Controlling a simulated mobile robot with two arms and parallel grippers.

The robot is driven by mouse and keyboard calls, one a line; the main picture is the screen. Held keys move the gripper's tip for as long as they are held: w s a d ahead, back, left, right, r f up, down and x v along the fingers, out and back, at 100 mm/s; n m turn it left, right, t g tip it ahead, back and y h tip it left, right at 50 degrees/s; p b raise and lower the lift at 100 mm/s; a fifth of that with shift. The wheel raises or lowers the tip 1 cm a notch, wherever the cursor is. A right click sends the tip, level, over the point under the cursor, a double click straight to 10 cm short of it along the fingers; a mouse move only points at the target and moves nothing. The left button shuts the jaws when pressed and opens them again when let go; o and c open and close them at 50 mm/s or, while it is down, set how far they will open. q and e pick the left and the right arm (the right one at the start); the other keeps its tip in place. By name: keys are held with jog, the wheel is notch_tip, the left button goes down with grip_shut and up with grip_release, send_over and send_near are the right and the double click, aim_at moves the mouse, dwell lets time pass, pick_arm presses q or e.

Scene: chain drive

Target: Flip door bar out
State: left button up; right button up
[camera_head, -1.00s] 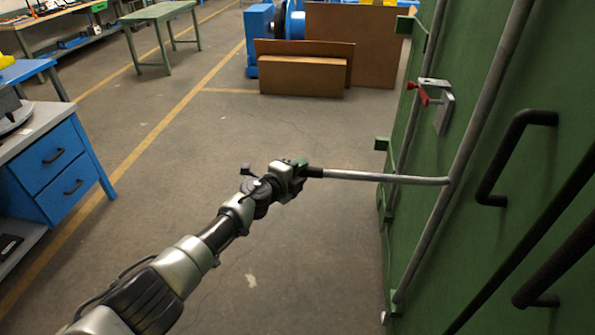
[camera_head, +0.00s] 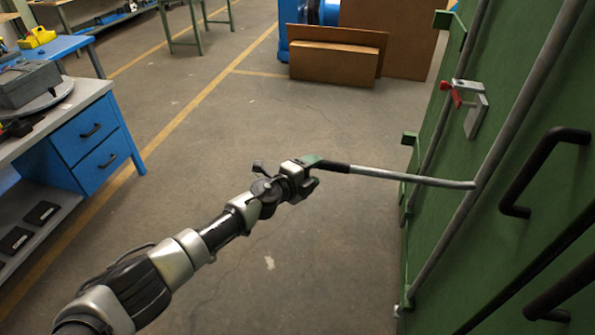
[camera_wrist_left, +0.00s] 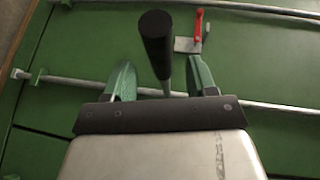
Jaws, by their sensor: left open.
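The green door (camera_head: 450,235) fills the right side of the head view, with a long grey rod along it. The door bar (camera_head: 415,179), grey with a black grip (camera_head: 338,167), stands out from this rod and points left, away from the door. My left gripper (camera_head: 318,164) is at the grip end. In the left wrist view, its two green fingers (camera_wrist_left: 162,82) are apart, with the black grip (camera_wrist_left: 157,45) between them and clear space on both sides. Whether a finger touches the bar I cannot tell. My right gripper is not in view.
A red-handled catch (camera_head: 453,94) is on the door above the bar. A black handle (camera_head: 530,170) sticks out to its right. A blue drawer bench (camera_head: 92,150) stands at left, brown boards (camera_head: 335,62) at the back. The floor between is clear.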

pick_arm(q)
jog(key=f+p+v, duration=0.1)
jog(key=v, duration=0.5)
jog(key=shift+r+p, duration=0.35)
jog(key=shift+r, duration=0.05)
jog(key=shift+s+a, duration=0.1)
